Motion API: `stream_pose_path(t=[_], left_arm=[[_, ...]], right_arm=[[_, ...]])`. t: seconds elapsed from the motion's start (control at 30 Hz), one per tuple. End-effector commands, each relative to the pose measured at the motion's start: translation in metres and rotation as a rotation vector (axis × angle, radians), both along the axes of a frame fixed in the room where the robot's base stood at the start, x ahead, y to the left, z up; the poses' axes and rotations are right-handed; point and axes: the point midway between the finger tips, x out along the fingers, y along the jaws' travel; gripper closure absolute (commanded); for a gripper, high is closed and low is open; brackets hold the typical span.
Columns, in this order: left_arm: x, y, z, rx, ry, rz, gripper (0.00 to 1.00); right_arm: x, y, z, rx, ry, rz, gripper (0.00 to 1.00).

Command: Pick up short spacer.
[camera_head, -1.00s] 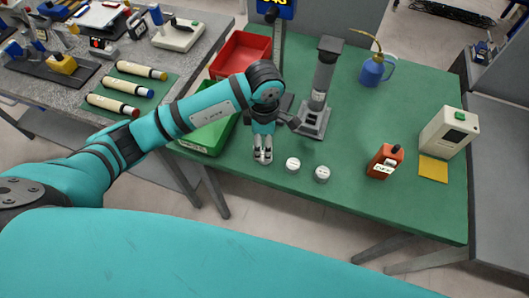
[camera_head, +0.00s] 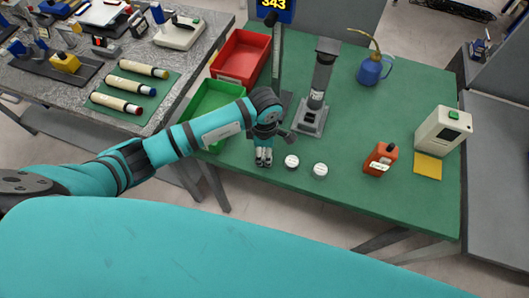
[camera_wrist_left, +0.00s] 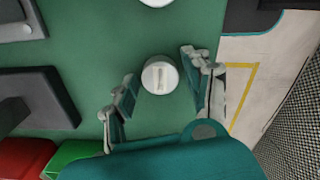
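Two white round spacers stand on the green bench top: a left one (camera_head: 291,162) and a right one (camera_head: 320,170). I cannot tell from their look which is the short spacer. My left gripper (camera_head: 263,160) points down at the bench just left of the left spacer. In the left wrist view this gripper (camera_wrist_left: 160,95) is open, with one white spacer (camera_wrist_left: 160,75) in line with the gap between its fingers and nothing gripped. Another white round piece (camera_wrist_left: 156,2) is cut off at the top edge. My right gripper is not in view.
A grey press (camera_head: 315,100) stands behind the gripper, with red (camera_head: 218,74) and green (camera_head: 190,108) bins to its left. The bench front-middle is clear.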

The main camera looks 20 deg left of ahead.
Motion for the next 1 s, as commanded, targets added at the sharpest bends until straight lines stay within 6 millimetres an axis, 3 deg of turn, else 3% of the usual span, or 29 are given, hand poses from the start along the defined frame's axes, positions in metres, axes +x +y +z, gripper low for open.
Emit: stream_pose_path(t=[0.03, 0.33, 0.67, 0.93, 1.0], left_arm=[[0.0, 0.0, 0.0, 0.0, 0.0, 0.0, 0.58], [0.0, 0.0, 0.001, 0.0, 0.0, 0.0, 0.96], [0.001, 0.0, 0.004, -0.001, -0.002, 0.0, 0.96], [0.002, 0.0, 0.033, 0.0, -0.007, -0.002, 0.96], [-0.014, 0.001, 0.033, 0.002, 0.0, -0.004, 0.96]], right_arm=[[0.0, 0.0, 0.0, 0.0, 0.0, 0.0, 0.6], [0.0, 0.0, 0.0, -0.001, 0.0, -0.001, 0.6], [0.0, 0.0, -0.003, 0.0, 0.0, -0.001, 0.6], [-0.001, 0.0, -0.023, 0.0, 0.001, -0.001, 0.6], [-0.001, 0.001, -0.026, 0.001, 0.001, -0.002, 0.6]])
